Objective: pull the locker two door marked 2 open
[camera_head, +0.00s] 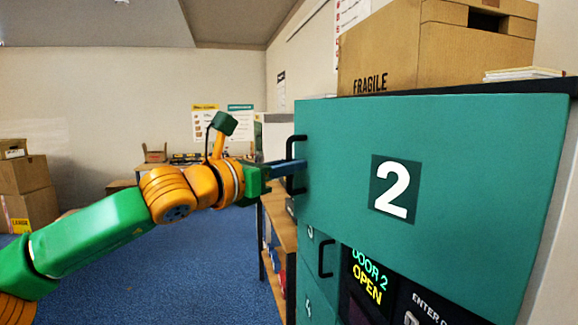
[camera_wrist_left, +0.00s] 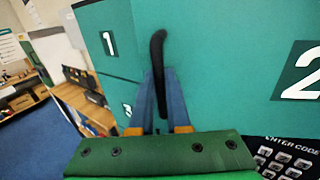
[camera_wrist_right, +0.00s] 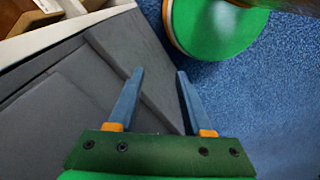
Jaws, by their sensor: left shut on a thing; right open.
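The locker two door (camera_head: 440,150) is a teal panel with a white 2 on a dark square, at the right of the head view. It also fills the right of the left wrist view (camera_wrist_left: 220,70). Its black bar handle (camera_head: 291,170) is on the door's left side. My left gripper (camera_head: 299,165) is shut on this handle, which stands between its blue fingers in the left wrist view (camera_wrist_left: 157,75). My right gripper (camera_wrist_right: 153,75) is open and empty, above a dark grey surface and blue carpet.
A display (camera_head: 367,275) below the door reads "DOOR 2 OPEN", beside a keypad (camera_head: 425,308). A door with a black handle (camera_head: 325,258) is under door 2. A FRAGILE carton (camera_head: 430,50) stands on top of the locker. Blue carpet (camera_head: 190,265) lies open at the left.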

